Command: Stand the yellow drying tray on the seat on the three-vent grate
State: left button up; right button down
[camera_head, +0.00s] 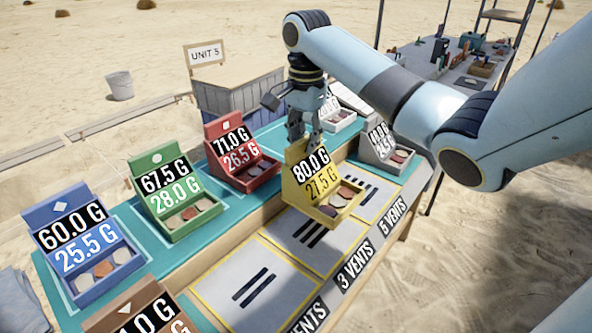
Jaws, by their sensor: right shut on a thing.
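My right gripper (304,138) reaches down from the top and is shut on the back panel of the yellow drying tray (308,172). The tray is upright, marked 80.0 G and 27.5 G, with several small pieces in its front bin. In the picture it covers the far part of the three-vent grate (288,228), a grey panel in a yellow outline with three dark slots. The label 3 VENTS (356,267) is on the front edge. I cannot tell whether the tray touches the grate. My left gripper is not in view.
A two-slot grate (232,270) lies to the left and the five-vent grate (372,183) to the right, both empty. Blue (82,245), green (170,190) and red (235,150) trays stand on the teal shelf behind. A grey tray (385,148) stands at the right, a brown one (140,310) at the front left.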

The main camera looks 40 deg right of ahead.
aim_at(295, 161)
jog(key=a, duration=0.1)
jog(key=a+f, duration=0.2)
jog(key=shift+s+a+f, duration=0.2)
jog(key=shift+s+a, duration=0.15)
jog(key=shift+a, duration=0.05)
notch_tip(295, 161, down, 4)
jog(key=c, duration=1.3)
grip_release()
jog(key=shift+o, duration=0.2)
